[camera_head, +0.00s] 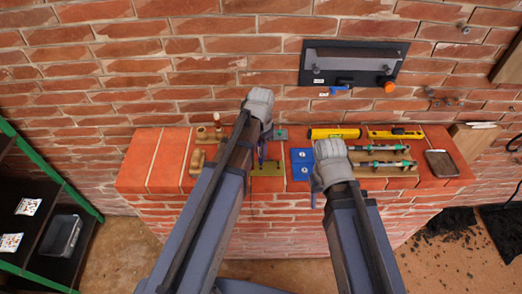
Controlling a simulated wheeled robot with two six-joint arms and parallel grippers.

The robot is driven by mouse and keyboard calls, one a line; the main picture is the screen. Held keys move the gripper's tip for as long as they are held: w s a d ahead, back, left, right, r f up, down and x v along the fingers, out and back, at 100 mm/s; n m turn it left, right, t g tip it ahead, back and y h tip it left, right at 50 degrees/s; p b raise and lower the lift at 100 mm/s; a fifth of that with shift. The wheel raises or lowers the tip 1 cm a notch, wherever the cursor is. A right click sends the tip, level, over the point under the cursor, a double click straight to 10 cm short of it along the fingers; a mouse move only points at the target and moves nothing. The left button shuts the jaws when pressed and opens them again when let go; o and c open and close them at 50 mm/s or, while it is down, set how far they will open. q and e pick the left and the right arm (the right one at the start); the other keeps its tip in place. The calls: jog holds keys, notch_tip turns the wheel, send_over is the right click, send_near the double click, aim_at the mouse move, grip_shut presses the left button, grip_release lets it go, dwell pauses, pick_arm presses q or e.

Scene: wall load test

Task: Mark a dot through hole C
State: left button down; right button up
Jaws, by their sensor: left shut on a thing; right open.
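My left gripper (262,145) points down over the brick ledge, mostly hidden by its own wrist and arm. It is shut on a thin dark bluish-purple thing, probably a marker (262,153). Its tip is at or just above an olive-yellow plate (268,184) on the ledge; I cannot tell whether they touch. The plate is partly hidden by my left arm. Its holes and letters are too small to read, so I cannot pick out hole C. My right gripper (316,196) is open and mostly hidden by its wrist, right of the blue block.
A blue block (301,158) lies between my arms. Wooden pieces (206,134) stand left. A black panel (350,63) hangs on the back wall.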

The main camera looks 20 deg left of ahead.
pick_arm(q)
jog(key=shift+r+p, duration=1.45)
jog(key=shift+r, duration=0.25)
